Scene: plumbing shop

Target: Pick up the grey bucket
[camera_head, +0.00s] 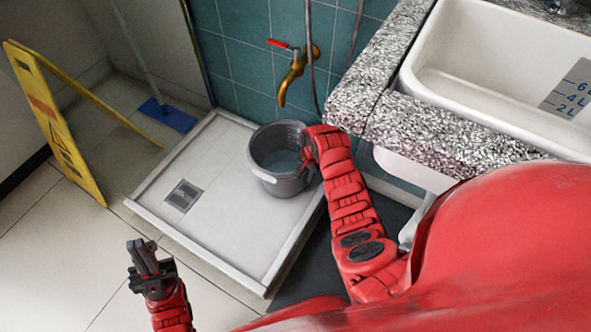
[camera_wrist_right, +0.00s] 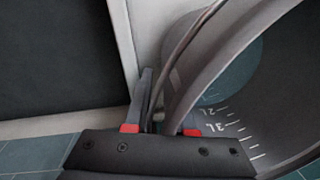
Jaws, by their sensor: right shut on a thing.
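The grey bucket (camera_head: 283,186) stands upright on the white shower tray (camera_head: 232,205), below the brass tap (camera_head: 292,75). Its inside looks bluish at the bottom, like water. My right gripper (camera_head: 311,152) is at the bucket's right side. In the right wrist view, the gripper's fingers (camera_wrist_right: 165,108) are shut on the bucket's edge, with the bucket wall (camera_wrist_right: 270,95) and its litre marks beside them. My left gripper (camera_head: 146,262) is low in the picture, away from the bucket, and holds nothing visible. Its finger gap is unclear.
A stone counter (camera_head: 430,128) with a white sink (camera_head: 480,60) lies to the right, close to my right arm. A yellow floor sign (camera_head: 60,135) stands at the left, and a blue mop (camera_head: 168,115) is behind the tray. Bare floor lies left of the tray.

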